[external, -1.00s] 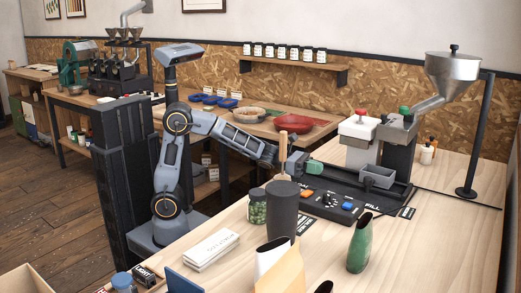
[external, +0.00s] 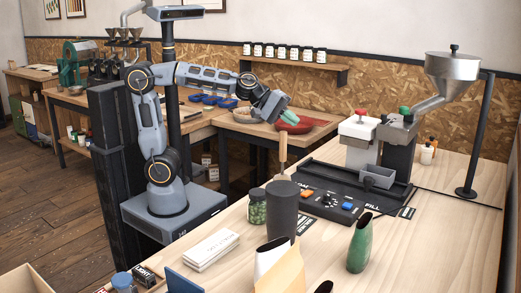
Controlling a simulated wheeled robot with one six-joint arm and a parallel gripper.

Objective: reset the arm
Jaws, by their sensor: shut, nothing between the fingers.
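My arm (external: 205,78) is raised and bent, with its upper link reaching right from the elbow. My gripper (external: 288,117) has green fingers, is shut and empty, and points down to the right. It is in the air, in front of the red bowl (external: 296,123) in the picture and above the level of the front bench. The exact gap to the bowl cannot be told from this view.
The front bench holds the black control panel (external: 330,200), a dark cylinder (external: 283,212), a green jar (external: 257,212), a green pouch (external: 360,245) and a hopper machine (external: 452,70). A wooden stick (external: 283,152) stands behind the cylinder. Floor at left (external: 50,205) is clear.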

